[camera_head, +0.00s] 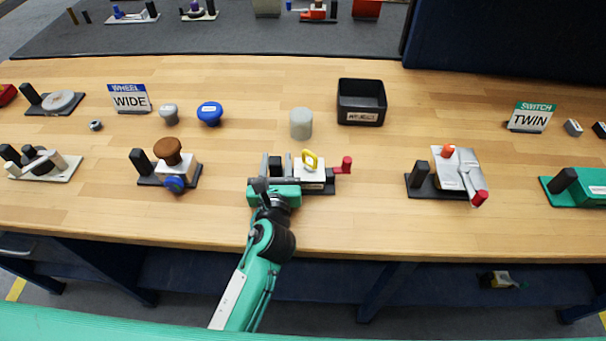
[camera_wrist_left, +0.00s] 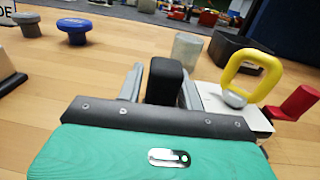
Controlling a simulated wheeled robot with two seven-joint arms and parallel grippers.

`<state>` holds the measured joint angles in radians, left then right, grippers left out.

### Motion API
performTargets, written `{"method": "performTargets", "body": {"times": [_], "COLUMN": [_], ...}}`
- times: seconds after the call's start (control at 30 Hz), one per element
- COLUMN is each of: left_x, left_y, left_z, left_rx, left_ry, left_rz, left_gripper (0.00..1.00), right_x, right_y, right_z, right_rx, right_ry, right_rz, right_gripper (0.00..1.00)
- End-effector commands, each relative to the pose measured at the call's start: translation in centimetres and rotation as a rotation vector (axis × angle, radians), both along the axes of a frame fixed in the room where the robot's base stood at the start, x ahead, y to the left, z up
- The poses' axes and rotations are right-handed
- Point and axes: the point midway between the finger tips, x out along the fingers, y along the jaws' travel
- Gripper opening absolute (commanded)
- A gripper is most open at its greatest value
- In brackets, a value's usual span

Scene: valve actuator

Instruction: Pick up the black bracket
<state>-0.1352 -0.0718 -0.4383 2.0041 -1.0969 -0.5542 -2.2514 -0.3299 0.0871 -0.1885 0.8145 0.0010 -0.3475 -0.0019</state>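The black bracket (camera_head: 275,165) is an upright dark block at the left end of a fixture with a white box, a yellow ring handle and a red knob. In the left wrist view the bracket (camera_wrist_left: 165,80) stands between the two grey fingers of my left gripper (camera_wrist_left: 160,88). The fingers are apart, with a narrow gap on the bracket's left side; the right finger looks very close to it, and contact is unclear. In the head view my left gripper (camera_head: 275,172) reaches in from the front edge. The bracket's lower part is hidden by the gripper. My right gripper is not in view.
The yellow ring handle (camera_wrist_left: 243,72) and red knob (camera_wrist_left: 297,103) are close to the right of the gripper. A grey cylinder (camera_head: 301,123) and black bin (camera_head: 361,101) stand behind. A brown-knobbed fixture (camera_head: 168,165) is to the left. The table is clear toward the lever fixture (camera_head: 449,174).

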Motion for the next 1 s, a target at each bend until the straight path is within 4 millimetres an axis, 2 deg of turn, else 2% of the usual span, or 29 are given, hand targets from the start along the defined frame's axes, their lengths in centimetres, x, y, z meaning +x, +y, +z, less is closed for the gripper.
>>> {"method": "performTargets", "body": {"times": [0.17, 0.37, 0.77, 1.0], "left_x": [0.0, 0.0, 0.0, 0.0], "left_y": [0.0, 0.0, 0.0, 0.0], "left_z": [0.0, 0.0, 0.7, 5.1], "left_rx": [0.0, 0.0, -0.001, 0.0], "left_ry": [0.0, 0.0, -0.004, -0.009], "left_rz": [0.0, 0.0, 0.0, -0.002], "left_gripper": [0.36, 0.0, 0.0, 0.0], "right_x": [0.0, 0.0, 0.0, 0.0], "right_y": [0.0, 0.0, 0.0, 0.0], "right_z": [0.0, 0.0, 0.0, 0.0], "right_rx": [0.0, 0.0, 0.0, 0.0], "right_ry": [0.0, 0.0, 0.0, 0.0], "right_rz": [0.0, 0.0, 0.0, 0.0], "right_gripper": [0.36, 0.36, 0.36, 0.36]}}
